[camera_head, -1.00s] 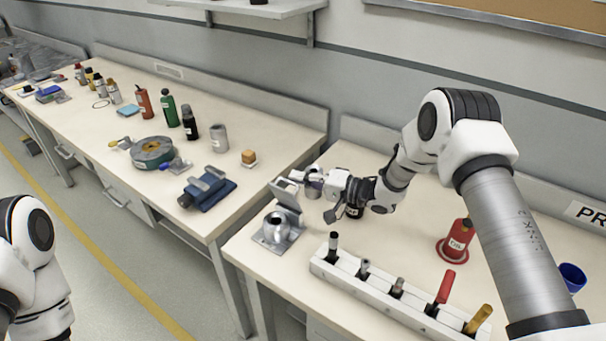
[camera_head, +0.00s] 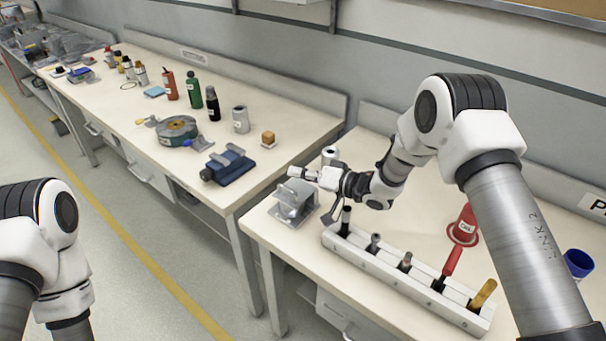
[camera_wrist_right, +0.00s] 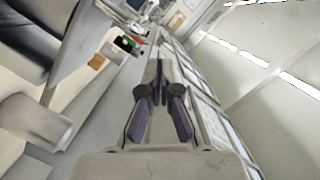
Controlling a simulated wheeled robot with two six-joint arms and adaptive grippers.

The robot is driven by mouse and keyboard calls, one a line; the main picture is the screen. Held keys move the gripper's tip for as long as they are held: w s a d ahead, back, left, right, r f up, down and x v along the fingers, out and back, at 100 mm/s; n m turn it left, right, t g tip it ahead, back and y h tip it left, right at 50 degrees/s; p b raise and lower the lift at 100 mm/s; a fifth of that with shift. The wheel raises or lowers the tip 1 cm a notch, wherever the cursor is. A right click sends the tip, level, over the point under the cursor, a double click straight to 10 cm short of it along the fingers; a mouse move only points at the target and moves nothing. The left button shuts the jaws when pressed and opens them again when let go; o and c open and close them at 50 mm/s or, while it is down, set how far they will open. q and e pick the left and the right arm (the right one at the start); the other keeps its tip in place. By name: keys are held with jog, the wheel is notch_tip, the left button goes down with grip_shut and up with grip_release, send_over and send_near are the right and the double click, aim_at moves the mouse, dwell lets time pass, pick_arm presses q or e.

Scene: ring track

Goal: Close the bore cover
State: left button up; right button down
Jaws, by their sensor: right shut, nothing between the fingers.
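The bore fixture (camera_head: 283,212) is a grey metal block on a base plate near the left end of the right bench. Its cover (camera_head: 297,190) is a pale metal plate that now lies over the top, and the round bore is hidden. I cannot tell whether the cover sits fully flat. My right gripper (camera_head: 296,173) is just above and behind the cover, pointing left. Its fingers are together and empty, as the right wrist view also shows (camera_wrist_right: 158,75). I cannot tell whether it touches the cover. My left arm shows at lower left, but its gripper is out of frame.
A white rack (camera_head: 400,280) with several upright tools stands in front of my right arm. A red bottle (camera_head: 464,222) and blue cup (camera_head: 578,264) are farther right. A blue vise (camera_head: 229,168) is on the left bench.

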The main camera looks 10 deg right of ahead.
jog(key=shift+s+a+f, duration=0.15)
jog(key=shift+a, duration=0.1)
dwell(0.5)
